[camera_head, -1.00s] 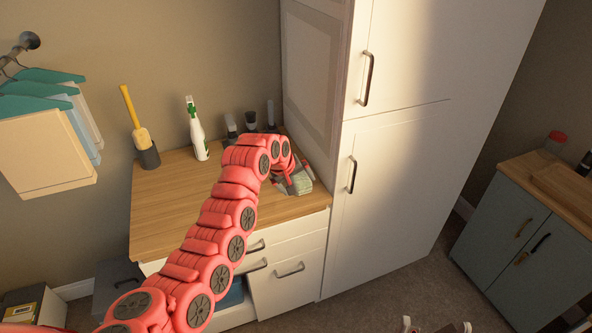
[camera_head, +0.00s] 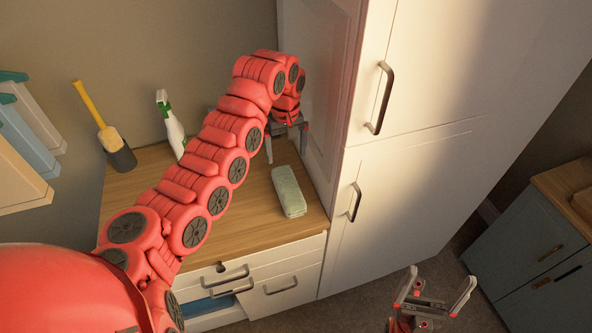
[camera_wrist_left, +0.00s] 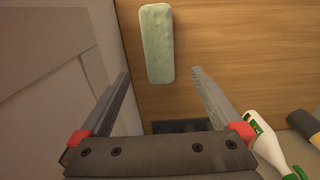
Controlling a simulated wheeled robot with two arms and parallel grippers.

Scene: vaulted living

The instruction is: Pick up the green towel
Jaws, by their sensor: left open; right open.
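The green towel (camera_head: 289,191) is a pale green folded bundle lying on the wooden countertop, near its right end by the tall cabinet. It also shows in the left wrist view (camera_wrist_left: 156,44), beyond the fingertips. My left gripper (camera_head: 286,150) is open above the counter, behind the towel and apart from it. My right gripper (camera_head: 436,289) is open and empty at the lower right, in front of the tall cabinet and away from the counter.
A white spray bottle (camera_head: 171,124) and a yellow-handled brush in a dark holder (camera_head: 117,150) stand at the counter's left back. The tall white cabinet (camera_head: 400,190) closes off the right side. A drawer (camera_head: 220,287) below the counter appears partly open. Counter around the towel is clear.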

